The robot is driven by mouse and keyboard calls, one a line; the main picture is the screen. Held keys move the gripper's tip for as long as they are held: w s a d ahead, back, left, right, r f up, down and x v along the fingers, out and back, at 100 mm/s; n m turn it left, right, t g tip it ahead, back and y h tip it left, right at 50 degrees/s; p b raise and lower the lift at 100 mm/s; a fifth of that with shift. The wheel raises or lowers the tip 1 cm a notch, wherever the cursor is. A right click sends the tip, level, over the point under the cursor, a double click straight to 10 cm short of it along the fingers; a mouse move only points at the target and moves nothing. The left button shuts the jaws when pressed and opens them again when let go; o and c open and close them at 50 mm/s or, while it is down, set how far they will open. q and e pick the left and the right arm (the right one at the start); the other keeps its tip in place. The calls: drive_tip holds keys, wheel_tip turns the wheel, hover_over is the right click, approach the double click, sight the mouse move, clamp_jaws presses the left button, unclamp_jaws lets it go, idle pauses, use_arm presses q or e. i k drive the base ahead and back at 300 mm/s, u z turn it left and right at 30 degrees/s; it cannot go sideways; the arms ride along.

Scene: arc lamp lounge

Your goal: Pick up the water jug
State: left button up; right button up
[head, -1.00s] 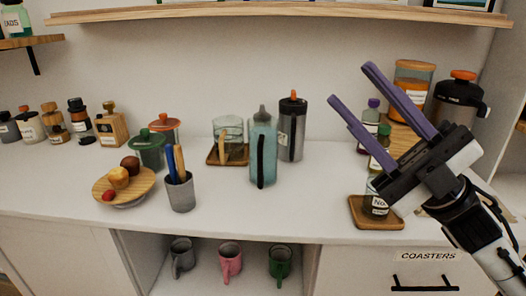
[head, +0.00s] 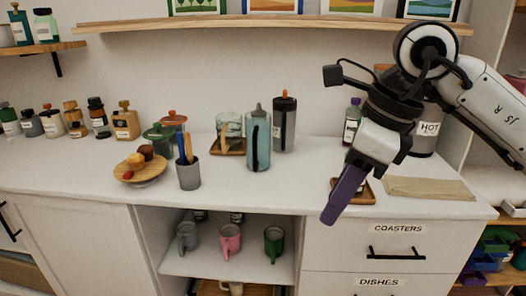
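A teal bottle-like vessel (head: 258,142) with a grey top and a black strip down its side stands upright near the middle of the counter. Behind it to the left, a clear glass vessel (head: 229,124) stands on a wooden tray (head: 228,152). No label shows which of these is the water jug. My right gripper (head: 333,212) points down near the counter's front edge, to the right of both and apart from them. Its purple fingers overlap from this side, so the gap between them cannot be judged. My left gripper is out of view.
A dark bottle with an orange cap (head: 284,122) stands close beside the teal vessel. A grey cup with utensils (head: 188,174) and a food board (head: 145,177) are to the left. My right arm partly hides a HOT-labelled container (head: 428,130). A brown mat (head: 428,188) lies at right.

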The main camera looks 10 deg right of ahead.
sight(258, 123)
drive_tip(key=z, duration=1.55)
drive_tip(key=i, duration=0.8)
drive_tip(key=u, duration=2.25)
drive_tip(key=i, duration=0.5)
